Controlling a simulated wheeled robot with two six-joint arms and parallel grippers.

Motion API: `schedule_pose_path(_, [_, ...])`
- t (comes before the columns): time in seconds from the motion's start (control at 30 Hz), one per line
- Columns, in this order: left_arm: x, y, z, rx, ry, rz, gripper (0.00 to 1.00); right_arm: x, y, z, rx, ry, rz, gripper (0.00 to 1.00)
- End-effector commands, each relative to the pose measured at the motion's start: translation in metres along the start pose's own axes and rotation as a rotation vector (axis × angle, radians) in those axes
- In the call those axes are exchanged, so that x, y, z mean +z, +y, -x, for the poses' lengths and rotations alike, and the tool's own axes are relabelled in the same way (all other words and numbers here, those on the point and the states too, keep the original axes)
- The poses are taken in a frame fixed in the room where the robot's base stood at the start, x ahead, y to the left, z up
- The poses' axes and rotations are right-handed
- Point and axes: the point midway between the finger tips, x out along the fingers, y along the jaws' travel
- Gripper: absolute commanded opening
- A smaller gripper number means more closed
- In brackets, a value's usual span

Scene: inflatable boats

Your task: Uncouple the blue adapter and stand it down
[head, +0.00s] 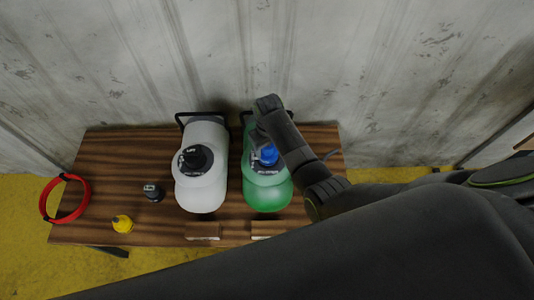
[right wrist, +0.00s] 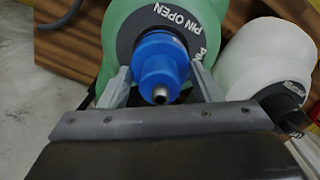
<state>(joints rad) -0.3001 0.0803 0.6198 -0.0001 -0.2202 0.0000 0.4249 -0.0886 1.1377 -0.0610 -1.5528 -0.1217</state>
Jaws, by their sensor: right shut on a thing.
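The blue adapter (head: 268,155) sits on the dark round collar of the green inflatable body (head: 267,195), which lies on the wooden table. In the right wrist view the adapter (right wrist: 161,66) shows a metal-tipped nozzle, and the collar (right wrist: 196,28) around it reads "PIN OPEN". My right gripper (head: 262,142) reaches over the green body from the right. Its two fingers stand on either side of the adapter, and the gripper (right wrist: 160,80) is shut on it. Part of the collar is hidden behind the adapter and fingers. My left gripper is out of view.
A white inflatable body (head: 204,190) with a black adapter (head: 196,157) lies to the left. A grooved wall (head: 300,60) stands behind.

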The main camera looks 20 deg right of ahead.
Motion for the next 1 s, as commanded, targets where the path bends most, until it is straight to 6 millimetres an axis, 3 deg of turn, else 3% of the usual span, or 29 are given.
schedule_pose_path(0.37, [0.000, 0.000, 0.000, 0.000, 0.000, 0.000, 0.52, -0.002, -0.001, 0.002, -0.001, 0.004, 0.000, 0.32])
schedule_pose_path(1.0, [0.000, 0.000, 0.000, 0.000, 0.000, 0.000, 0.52, -0.001, 0.000, 0.049, -0.001, 0.005, 0.001, 0.32])
